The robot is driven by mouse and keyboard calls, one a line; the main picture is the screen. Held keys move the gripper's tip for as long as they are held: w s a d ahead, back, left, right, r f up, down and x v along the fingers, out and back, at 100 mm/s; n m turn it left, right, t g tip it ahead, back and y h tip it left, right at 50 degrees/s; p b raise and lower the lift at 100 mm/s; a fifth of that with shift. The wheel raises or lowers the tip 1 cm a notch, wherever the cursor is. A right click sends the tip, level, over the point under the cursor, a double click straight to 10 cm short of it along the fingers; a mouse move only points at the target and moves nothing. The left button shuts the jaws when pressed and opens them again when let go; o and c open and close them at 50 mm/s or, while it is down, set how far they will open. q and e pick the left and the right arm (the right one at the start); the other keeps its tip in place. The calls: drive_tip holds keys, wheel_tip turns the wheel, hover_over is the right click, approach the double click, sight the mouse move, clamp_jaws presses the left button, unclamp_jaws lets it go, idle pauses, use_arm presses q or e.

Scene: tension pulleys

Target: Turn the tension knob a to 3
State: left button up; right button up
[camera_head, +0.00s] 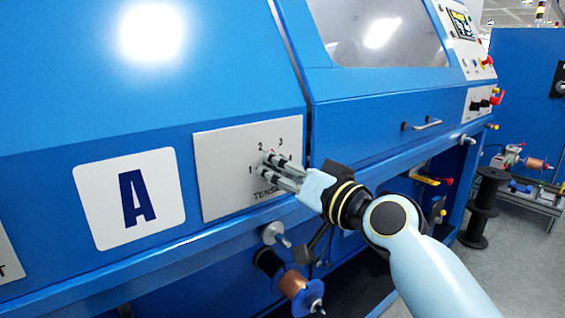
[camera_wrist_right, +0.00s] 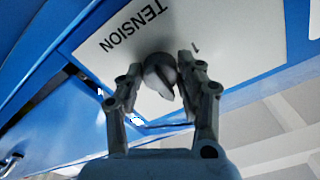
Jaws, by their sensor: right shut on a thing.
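The tension knob (camera_wrist_right: 160,74) is a dark round knob with a raised pointer ridge, on a light grey plate (camera_head: 215,170) of the blue machine beside a large "A" label. In the right wrist view my right gripper (camera_wrist_right: 162,75) is shut on the knob, a finger on each side. I cannot read the pointed number. My left gripper is not in view.
The white "A" label (camera_head: 130,197) is left of the plate. A drawer handle (camera_head: 428,124) and a knob panel (camera_head: 480,103) are to the right. Below the plate are a metal peg (camera_head: 275,233) and a copper spool (camera_head: 293,285). A black spool stand (camera_head: 483,205) stands on the floor.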

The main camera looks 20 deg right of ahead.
drive_tip(key=m+p, duration=0.2)
drive_tip(key=m, duration=0.3)
drive_tip(key=shift+m, duration=0.3)
idle(0.4)
drive_tip(key=o, duration=1.2)
drive_tip(key=shift+c, duration=0.2)
drive_tip(key=shift+s+d, duration=0.1)
drive_tip(key=shift+s, duration=0.15)
drive_tip(key=v, duration=1.1)
drive_tip(key=shift+s, duration=0.3)
drive_tip(key=shift+w, duration=0.15)
